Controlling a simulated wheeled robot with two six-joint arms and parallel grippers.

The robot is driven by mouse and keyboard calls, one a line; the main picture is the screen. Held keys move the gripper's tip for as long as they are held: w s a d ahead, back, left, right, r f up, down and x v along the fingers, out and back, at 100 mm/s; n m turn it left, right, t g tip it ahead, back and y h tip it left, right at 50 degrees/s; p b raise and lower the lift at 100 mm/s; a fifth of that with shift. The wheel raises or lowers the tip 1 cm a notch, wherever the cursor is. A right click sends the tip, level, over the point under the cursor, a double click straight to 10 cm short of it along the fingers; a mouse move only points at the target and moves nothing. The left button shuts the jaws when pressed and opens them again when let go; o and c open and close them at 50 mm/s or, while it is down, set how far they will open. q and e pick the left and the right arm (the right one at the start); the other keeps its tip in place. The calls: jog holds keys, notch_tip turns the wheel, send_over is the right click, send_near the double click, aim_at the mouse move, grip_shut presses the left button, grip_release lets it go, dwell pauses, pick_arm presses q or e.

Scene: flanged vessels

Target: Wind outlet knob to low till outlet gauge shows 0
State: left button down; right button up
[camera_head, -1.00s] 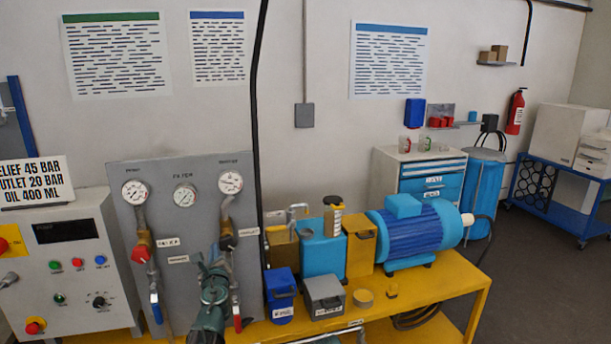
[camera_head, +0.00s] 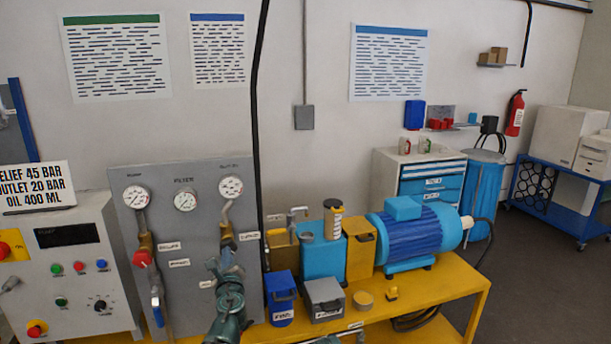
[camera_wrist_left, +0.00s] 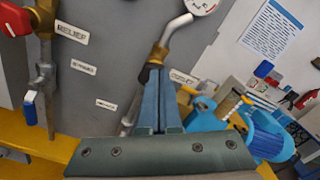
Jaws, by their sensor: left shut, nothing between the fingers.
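The gauge panel (camera_head: 180,225) carries three round gauges: left (camera_head: 136,197), middle (camera_head: 185,200) and right (camera_head: 231,188). I take the right one to be the outlet gauge; its needle is too small to read. Below it a bent pipe runs into a brass valve (camera_head: 227,238). In the left wrist view this brass fitting (camera_wrist_left: 158,53) has a dark knob (camera_wrist_left: 145,73) at its side, partly hidden by my fingers. My left gripper (camera_head: 226,268) is shut and empty, its fingertips (camera_wrist_left: 156,72) just in front of the dark knob; contact cannot be told. My right gripper is not in view.
A red knob (camera_head: 142,259) and blue lever (camera_head: 157,310) are on the left pipe. A control box (camera_head: 75,275) stands left. Blue and grey boxes (camera_head: 324,297) and a blue motor (camera_head: 412,236) stand on the yellow bench (camera_head: 455,287), close to the right.

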aim_at(220, 246)
pick_arm(q)
jog(key=shift+x, duration=3.5)
jog(key=shift+f, duration=0.25)
jog(key=shift+s+a, duration=0.15)
jog(key=shift+a, duration=0.15)
jog(key=shift+s+a+f+b, duration=0.1)
jog(key=shift+a+f+b, duration=0.1)
jog(key=shift+a+b, duration=0.2)
jog(key=shift+f, duration=0.1)
jog(key=shift+s+a+f, duration=0.1)
jog(key=shift+a, duration=0.1)
jog(key=shift+a+f+b, duration=0.25)
jog(key=shift+b, duration=0.2)
jog(key=shift+a+f, duration=0.15)
